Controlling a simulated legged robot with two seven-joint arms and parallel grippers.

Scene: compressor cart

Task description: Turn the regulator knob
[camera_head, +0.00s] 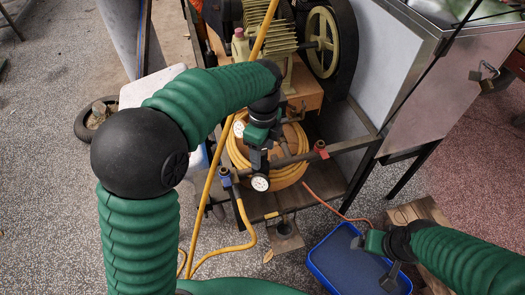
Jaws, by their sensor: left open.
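My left gripper (268,157) is open at the front of the compressor cart, among the regulator fittings. A white-faced gauge (260,183) sits just below its fingers, and another gauge (239,129) is at its left. I cannot pick out the regulator knob; the dark gripper covers much of the fittings, and I cannot tell whether the fingers touch it. My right gripper (374,262) is at the lower right over the blue tray, its dark fingers apart, with nothing seen between them.
A coiled yellow hose (289,177) hangs behind the fittings. A red-handled valve (320,149) and a blue-handled valve (225,177) flank the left gripper. The blue tray (320,262) lies on the floor. A metal cabinet (432,100) stands at the right.

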